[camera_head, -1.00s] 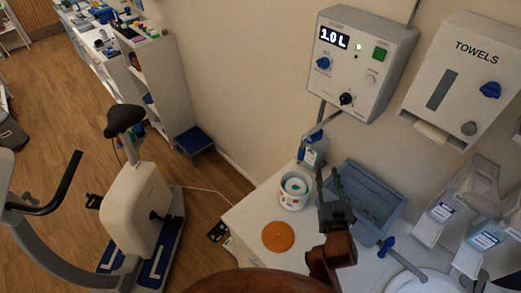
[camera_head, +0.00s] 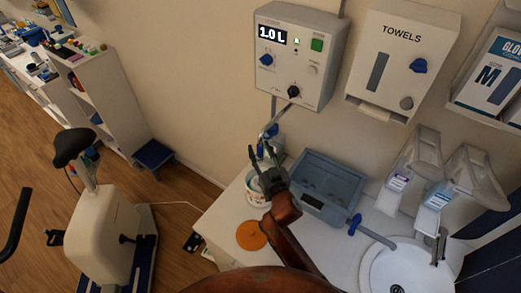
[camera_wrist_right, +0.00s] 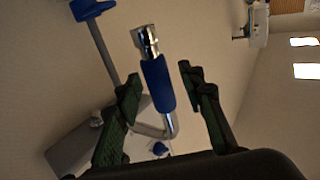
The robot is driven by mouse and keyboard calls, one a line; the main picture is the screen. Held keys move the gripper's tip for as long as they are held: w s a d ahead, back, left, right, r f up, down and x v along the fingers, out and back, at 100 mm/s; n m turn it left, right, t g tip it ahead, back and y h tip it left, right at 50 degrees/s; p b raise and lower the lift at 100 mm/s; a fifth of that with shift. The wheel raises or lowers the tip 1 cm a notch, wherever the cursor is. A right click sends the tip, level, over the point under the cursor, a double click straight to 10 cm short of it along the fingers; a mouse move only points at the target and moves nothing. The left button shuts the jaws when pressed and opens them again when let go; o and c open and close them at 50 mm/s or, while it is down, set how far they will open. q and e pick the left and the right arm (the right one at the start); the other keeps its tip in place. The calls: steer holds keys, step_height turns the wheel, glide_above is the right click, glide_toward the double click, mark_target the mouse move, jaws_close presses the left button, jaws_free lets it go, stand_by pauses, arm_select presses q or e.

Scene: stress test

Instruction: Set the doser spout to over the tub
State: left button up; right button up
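The doser (camera_head: 297,55) is a grey wall box with a lit "1.0 L" display. Its chrome spout (camera_head: 271,125) bends down from beneath it. In the right wrist view the spout's blue sleeve (camera_wrist_right: 158,84) lies between my right gripper's fingers (camera_wrist_right: 160,80), with a visible gap on the right. That gripper is open; touching cannot be told. In the head view my right gripper (camera_head: 264,152) is in front of the spout's lower end, partly hiding it and the white round tub (camera_head: 254,196) on the counter. My left gripper is not in view.
A grey-blue basin (camera_head: 322,205) stands right of the tub, and an orange disc (camera_head: 251,235) lies in front. A sink (camera_head: 375,270) is at right, with a towel dispenser (camera_head: 403,60) above.

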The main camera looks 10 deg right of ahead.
steer(key=shift+c, duration=0.3)
jaws_close()
stand_by(0.4)
steer(key=shift+d, duration=0.1)
